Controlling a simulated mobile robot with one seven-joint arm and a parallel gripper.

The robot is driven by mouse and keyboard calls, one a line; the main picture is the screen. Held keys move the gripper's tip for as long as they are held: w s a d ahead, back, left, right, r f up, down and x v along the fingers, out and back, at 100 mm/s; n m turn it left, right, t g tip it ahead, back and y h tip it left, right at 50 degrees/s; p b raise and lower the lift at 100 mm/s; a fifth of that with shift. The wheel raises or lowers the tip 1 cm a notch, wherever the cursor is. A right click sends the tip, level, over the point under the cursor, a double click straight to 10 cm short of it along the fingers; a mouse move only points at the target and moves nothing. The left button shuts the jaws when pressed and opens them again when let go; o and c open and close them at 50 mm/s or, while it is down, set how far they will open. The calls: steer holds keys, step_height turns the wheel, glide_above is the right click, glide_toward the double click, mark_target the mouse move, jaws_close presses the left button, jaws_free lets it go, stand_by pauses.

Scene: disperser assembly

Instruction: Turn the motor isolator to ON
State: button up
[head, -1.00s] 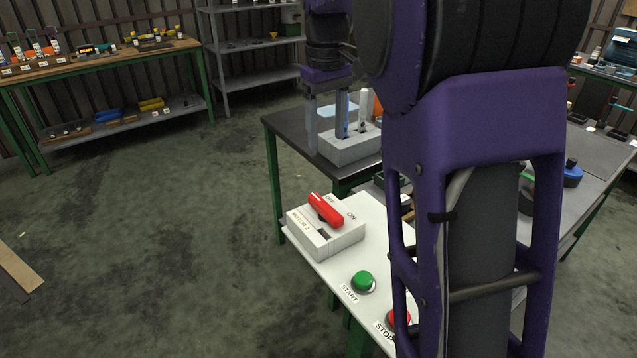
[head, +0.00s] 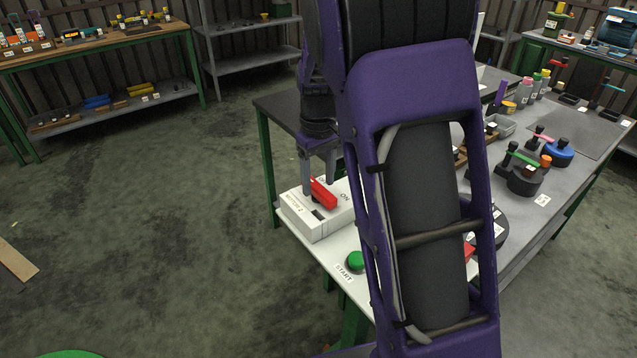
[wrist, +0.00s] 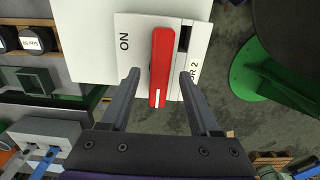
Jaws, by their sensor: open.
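The motor isolator is a white box (head: 318,222) marked "MOTOR 2" on the white panel, with a red handle (head: 323,193) on top. The wrist view shows the red handle (wrist: 160,65) lying lengthwise, its white-striped end toward my gripper. The "ON" mark (wrist: 124,42) is on the box to the handle's left, and the handle does not point at it. My gripper (head: 320,180) is over the box, fingers pointing down. In the wrist view my gripper (wrist: 159,85) is open, one finger on each side of the handle's striped end, with gaps showing. Any OFF mark is hidden.
A green START button (head: 355,261) sits in front of the box, and a red button (head: 469,251) shows partly behind my arm. The grey bench at right carries a blue round part (head: 558,152) and several fixtures. A grey block (wrist: 45,140) shows at lower left in the wrist view.

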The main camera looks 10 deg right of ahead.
steer(key=shift+f, duration=0.65)
jaws_close()
